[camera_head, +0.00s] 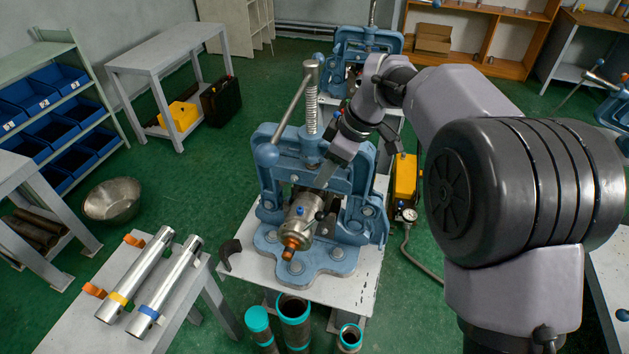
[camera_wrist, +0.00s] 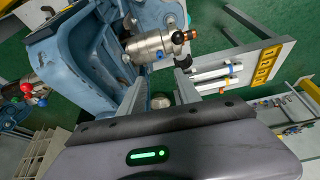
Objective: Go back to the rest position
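A silver metal fitting with an orange-brown end (camera_head: 300,220) sits in the vise, just below my gripper in the head view. It also shows in the wrist view (camera_wrist: 150,47), beyond my fingertips. My arm reaches in from the right, bent over the vise.
The vise's lever and screw (camera_head: 310,95) rise close left of my wrist. A second blue vise (camera_head: 365,50) stands behind. Two silver tubes (camera_head: 150,275) lie on a bench at lower left. Teal-rimmed pipes (camera_head: 294,308) stand in front. Green floor (camera_head: 190,185) is open at left.

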